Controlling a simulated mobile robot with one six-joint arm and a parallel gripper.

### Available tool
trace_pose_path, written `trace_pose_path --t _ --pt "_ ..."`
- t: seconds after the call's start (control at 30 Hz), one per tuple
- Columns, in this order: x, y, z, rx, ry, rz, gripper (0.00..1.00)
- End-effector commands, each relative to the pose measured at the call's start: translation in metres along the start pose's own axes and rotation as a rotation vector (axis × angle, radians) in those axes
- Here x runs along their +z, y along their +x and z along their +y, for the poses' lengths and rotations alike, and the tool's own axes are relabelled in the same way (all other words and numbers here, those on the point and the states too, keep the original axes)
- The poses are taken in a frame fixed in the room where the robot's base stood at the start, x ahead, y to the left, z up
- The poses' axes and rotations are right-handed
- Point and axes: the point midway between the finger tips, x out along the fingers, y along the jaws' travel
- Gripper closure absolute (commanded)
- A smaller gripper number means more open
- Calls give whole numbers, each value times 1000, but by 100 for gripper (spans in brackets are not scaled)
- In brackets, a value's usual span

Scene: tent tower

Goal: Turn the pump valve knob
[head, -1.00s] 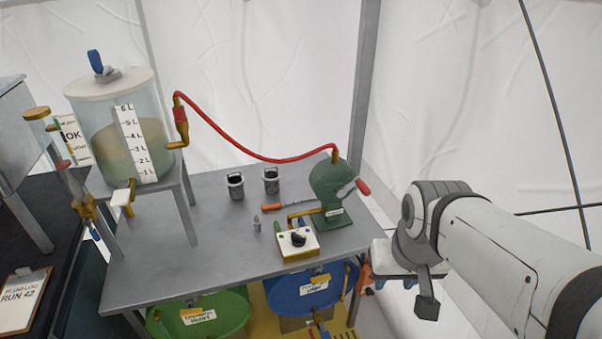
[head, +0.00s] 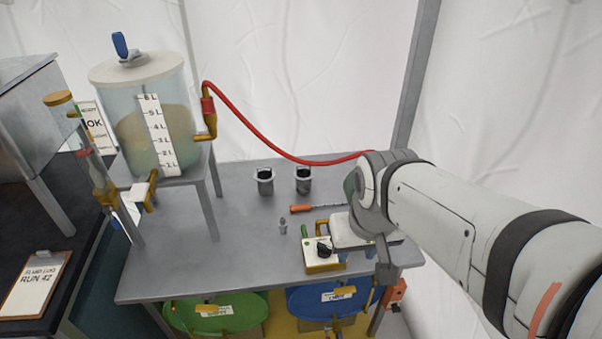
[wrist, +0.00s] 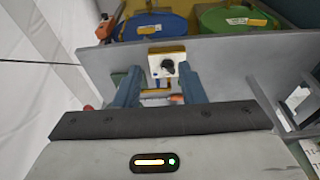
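The pump valve knob (head: 324,250) is a small black knob on a white and yellow box (head: 322,266) near the table's front edge. In the wrist view the knob (wrist: 168,67) and its pale box (wrist: 155,60) lie just beyond and roughly between my blue fingertips. My gripper (wrist: 159,70) is open, its two fingers apart with nothing held. In the head view my wrist hangs just right of the box, and the fingers are hidden. The green pump (head: 349,186) is mostly hidden behind my arm; a red hose (head: 262,138) runs to it.
A screwdriver (head: 316,208), two dark cups (head: 265,183) and a small grey part (head: 283,226) stand or lie on the grey table (head: 185,270). A clear tank (head: 150,110) stands at left. Green (head: 215,313) and blue (head: 330,300) drums sit below the front edge.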

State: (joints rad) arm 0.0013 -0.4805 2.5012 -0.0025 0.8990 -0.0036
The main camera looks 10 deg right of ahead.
Motion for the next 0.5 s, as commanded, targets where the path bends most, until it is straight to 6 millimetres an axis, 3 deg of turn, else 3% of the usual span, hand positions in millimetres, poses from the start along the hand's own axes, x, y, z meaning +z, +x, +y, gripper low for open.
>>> trace_pose_path --t 0.2,0.37,0.5 --pt "0 0 0 0 0 0 63" --pt "-6 2 0 0 19 -9 50" --pt "-26 11 -7 0 85 -36 38"
